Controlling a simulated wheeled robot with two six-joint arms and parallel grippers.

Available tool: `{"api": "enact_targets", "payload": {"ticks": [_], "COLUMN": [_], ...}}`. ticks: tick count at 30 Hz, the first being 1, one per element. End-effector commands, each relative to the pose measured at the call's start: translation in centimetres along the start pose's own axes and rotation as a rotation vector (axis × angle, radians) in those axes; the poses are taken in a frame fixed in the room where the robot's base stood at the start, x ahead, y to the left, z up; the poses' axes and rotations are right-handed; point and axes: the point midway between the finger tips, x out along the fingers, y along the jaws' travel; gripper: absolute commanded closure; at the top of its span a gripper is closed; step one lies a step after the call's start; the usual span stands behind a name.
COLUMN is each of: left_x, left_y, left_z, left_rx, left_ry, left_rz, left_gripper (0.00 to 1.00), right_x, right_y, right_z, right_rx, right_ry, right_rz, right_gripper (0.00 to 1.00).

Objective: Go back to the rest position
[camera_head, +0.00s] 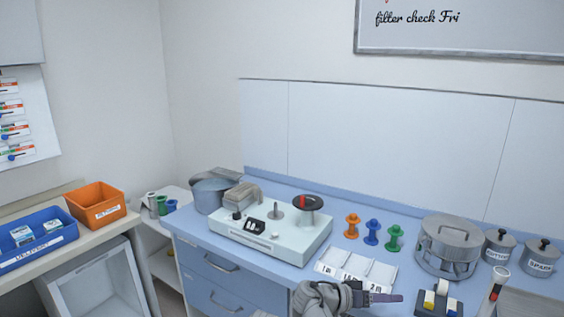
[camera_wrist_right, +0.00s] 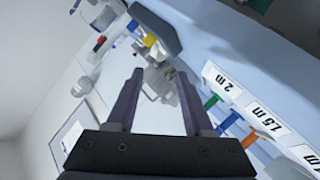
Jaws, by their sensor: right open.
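My right gripper (camera_head: 388,298) is low in the head view, in front of the label cards and above the front part of the blue counter (camera_head: 285,268). Its dark fingers point to the right. In the right wrist view the two fingers of the right gripper (camera_wrist_right: 160,75) stand apart with nothing held between them. My left gripper is in neither view.
A pale device (camera_head: 262,240), orange, blue and green spools (camera_head: 371,232), label cards (camera_head: 357,268) and a metal drum (camera_head: 448,246) stand on the counter. A block with coloured pieces (camera_head: 440,299) and a tube (camera_head: 492,290) are right of my gripper. Bins (camera_head: 95,201) sit left.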

Motion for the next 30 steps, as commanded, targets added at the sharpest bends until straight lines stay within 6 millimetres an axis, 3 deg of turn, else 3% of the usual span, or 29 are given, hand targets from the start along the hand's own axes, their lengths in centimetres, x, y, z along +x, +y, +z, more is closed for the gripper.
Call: {"api": "enact_targets", "payload": {"ticks": [8, 12, 18, 24, 30], "left_x": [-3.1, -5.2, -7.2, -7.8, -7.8], "left_y": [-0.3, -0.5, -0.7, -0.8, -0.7], "left_z": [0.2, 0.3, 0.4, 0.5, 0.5], "left_rx": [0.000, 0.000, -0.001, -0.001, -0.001], "left_ry": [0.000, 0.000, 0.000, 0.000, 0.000], "left_rz": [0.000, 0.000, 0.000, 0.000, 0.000], "left_gripper": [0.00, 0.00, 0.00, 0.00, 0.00], "right_x": [-3.7, -8.5, -15.7, -19.4, -19.9], "right_y": [-1.6, -2.5, -2.9, -2.6, -2.7], "right_z": [5.5, 9.8, 14.2, 15.9, 16.1], "right_rx": [-0.276, -0.501, -0.751, -0.858, -0.872], "right_ry": [-0.234, -0.376, -0.477, -0.498, -0.501], "right_rz": [-0.278, -0.549, -0.914, -1.101, -1.129], "right_gripper": [0.48, 0.48, 0.48, 0.48, 0.48]}}
